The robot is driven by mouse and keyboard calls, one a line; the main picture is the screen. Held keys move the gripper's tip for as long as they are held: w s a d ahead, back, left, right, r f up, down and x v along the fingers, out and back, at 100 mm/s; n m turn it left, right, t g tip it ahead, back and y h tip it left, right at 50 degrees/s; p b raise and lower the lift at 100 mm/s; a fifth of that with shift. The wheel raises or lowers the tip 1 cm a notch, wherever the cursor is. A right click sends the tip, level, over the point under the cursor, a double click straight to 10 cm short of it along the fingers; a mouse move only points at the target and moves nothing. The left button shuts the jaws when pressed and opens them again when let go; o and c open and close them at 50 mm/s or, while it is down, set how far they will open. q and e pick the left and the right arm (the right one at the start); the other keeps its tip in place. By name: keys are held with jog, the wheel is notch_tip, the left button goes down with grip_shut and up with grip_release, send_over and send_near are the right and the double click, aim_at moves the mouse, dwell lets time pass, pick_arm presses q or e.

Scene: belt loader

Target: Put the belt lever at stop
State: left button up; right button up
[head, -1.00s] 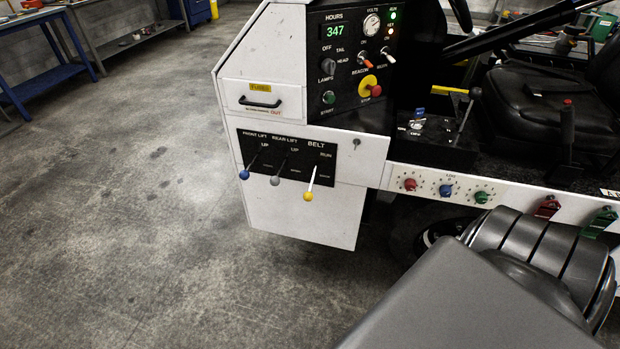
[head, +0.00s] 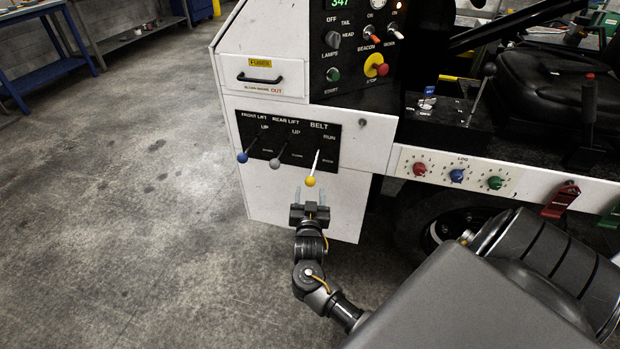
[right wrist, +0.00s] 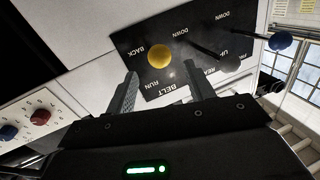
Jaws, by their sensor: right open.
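The belt lever has a white shaft and a yellow knob (head: 310,181). It sits at the right of a black panel (head: 290,140), under the words BELT and RUN; the label below is too small to read. My right gripper (head: 310,194) is open and empty, just below the knob in the head view. In the right wrist view the knob (right wrist: 160,56) shows beyond and between the two spread fingertips (right wrist: 161,78), with no contact visible. The panel appears turned over there. My left gripper is not in view.
The blue-knobbed front lift lever (head: 242,157) and grey-knobbed rear lift lever (head: 275,163) stand left of the belt lever. Above are a fuses drawer (head: 262,78) and a red stop button (head: 382,69). Small dials (head: 457,176) lie to the right. The floor at left is clear.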

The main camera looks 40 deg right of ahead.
aim_at(310, 177)
jog(key=x, duration=0.8)
jog(key=shift+w+d, duration=0.2)
grip_shut()
